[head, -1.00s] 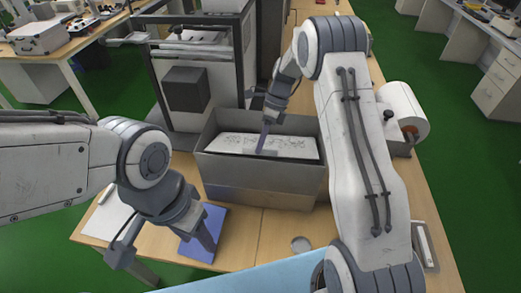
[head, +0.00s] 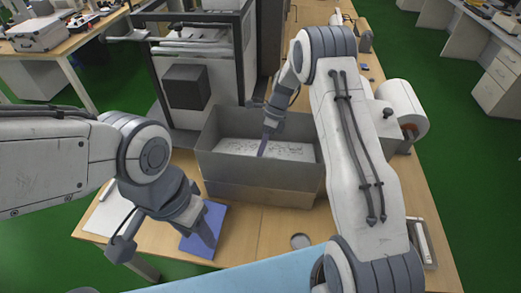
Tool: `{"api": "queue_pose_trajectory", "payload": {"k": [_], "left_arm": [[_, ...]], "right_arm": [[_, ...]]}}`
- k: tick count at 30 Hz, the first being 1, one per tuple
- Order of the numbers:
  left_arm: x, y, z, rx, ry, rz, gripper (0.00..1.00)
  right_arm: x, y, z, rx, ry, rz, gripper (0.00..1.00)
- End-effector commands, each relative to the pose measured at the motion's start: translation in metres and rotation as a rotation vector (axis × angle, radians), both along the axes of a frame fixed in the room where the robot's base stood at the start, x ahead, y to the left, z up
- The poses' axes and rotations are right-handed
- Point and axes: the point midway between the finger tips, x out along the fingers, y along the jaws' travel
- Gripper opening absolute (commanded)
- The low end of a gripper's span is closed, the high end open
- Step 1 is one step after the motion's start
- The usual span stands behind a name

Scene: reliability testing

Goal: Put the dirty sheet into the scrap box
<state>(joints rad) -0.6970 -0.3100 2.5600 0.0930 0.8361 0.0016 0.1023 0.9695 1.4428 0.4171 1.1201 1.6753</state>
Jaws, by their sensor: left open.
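The dirty sheet (head: 290,151), white with dark marks, lies inside the open grey scrap box (head: 262,191) in the middle of the table. It sits below the box rim, roughly flat. My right gripper (head: 263,150) reaches down into the box from behind, its tip at the sheet's middle. I see it edge-on, so whether its fingers hold the sheet is not clear. My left gripper (head: 165,240) is open and empty at the table's front left, one finger over a blue pad (head: 214,217).
A machine with a dark frame (head: 190,88) stands behind the box. A white sheet or board (head: 107,217) lies at the left, and a small round grey thing (head: 300,241) lies in front of the box.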

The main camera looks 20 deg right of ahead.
Motion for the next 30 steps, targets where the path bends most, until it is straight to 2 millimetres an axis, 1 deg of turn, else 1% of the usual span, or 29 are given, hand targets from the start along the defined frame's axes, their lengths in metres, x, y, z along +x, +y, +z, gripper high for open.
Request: {"api": "queue_pose_trajectory", "payload": {"k": [10, 14, 15, 16, 20, 24, 30], "left_arm": [[0.000, 0.000, 0.000, 0.000, 0.000, 0.000, 0.50], [0.000, 0.000, 0.003, 0.000, 0.000, 0.000, 0.50], [0.000, 0.000, 0.002, 0.000, 0.000, 0.000, 0.50], [0.000, 0.000, -0.003, -0.001, -0.001, 0.000, 0.50], [0.000, 0.000, -0.015, 0.000, 0.000, 0.001, 0.50], [0.000, 0.000, -0.024, 0.000, 0.000, 0.001, 0.50], [0.000, 0.000, -0.031, 0.000, 0.000, 0.000, 0.50]], "right_arm": [[0.000, 0.000, 0.001, 0.000, -0.001, 0.001, 0.31], [0.001, 0.000, 0.012, 0.000, -0.004, 0.001, 0.31], [0.001, -0.001, 0.016, 0.000, -0.004, 0.001, 0.31], [0.004, -0.004, 0.018, 0.000, -0.006, 0.000, 0.31], [0.012, -0.015, 0.041, -0.001, -0.009, -0.001, 0.31], [0.021, -0.028, 0.070, -0.001, -0.007, -0.001, 0.31], [0.031, -0.042, 0.102, -0.001, -0.004, 0.000, 0.31]]}}
